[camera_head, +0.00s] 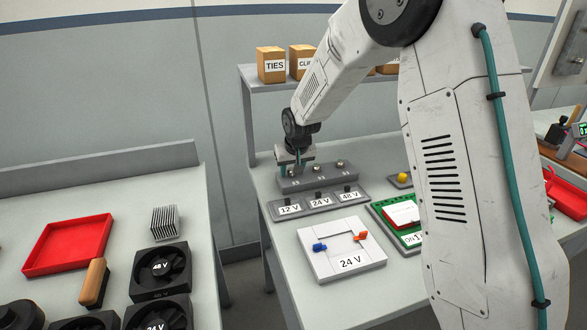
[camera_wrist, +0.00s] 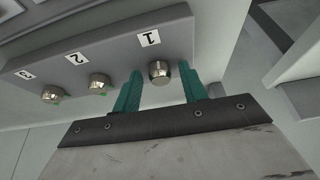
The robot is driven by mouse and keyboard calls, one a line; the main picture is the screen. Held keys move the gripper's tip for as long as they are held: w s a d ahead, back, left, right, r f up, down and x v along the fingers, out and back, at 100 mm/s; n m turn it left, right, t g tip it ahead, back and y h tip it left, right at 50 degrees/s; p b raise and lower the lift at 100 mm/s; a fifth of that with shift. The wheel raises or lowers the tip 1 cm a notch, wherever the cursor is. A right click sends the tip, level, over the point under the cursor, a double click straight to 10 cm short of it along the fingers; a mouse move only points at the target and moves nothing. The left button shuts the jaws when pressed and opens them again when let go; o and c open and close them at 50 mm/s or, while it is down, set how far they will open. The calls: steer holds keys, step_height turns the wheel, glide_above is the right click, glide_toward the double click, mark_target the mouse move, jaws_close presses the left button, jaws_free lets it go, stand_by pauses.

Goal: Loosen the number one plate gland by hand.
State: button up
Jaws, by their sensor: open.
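The plate is a grey block with a row of three metal glands, labelled 1, 2 and 3, and it stands on the table at the back in the head view (camera_head: 318,177). The number one gland (camera_wrist: 159,72) is a round metal knob beside the label 1 in the wrist view. My gripper (camera_wrist: 160,88) is open, with one teal finger on each side of the number one gland and gaps visible on both sides. In the head view my gripper (camera_head: 296,168) is at the plate's left end. Glands 2 (camera_wrist: 99,84) and 3 (camera_wrist: 53,93) are clear of the fingers.
A grey strip labelled 12 V, 24 V and 48 V (camera_head: 318,202) lies in front of the plate. A shelf with boxes (camera_head: 271,65) stands behind. A separate table with fans is at left.

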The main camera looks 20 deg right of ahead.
steer(key=m+h, duration=0.1)
steer(key=m, duration=0.3)
steer(key=shift+a+m+h, duration=0.15)
steer(key=shift+m+h, duration=0.15)
steer(key=shift+h, duration=0.1)
jaws_close()
steer(key=n, duration=0.1)
steer(key=n+y, duration=0.1)
steer(key=n, duration=0.1)
steer(key=n+y, duration=0.1)
steer(key=n, duration=0.1)
steer(key=shift+d, duration=0.25)
steer(key=n+y, duration=0.1)
steer(key=n, duration=0.2)
steer(key=n+y, duration=0.1)
steer(key=n, duration=0.2)
steer(key=shift+d, duration=0.15)
steer(key=shift+g, duration=0.3)
jaws_free()
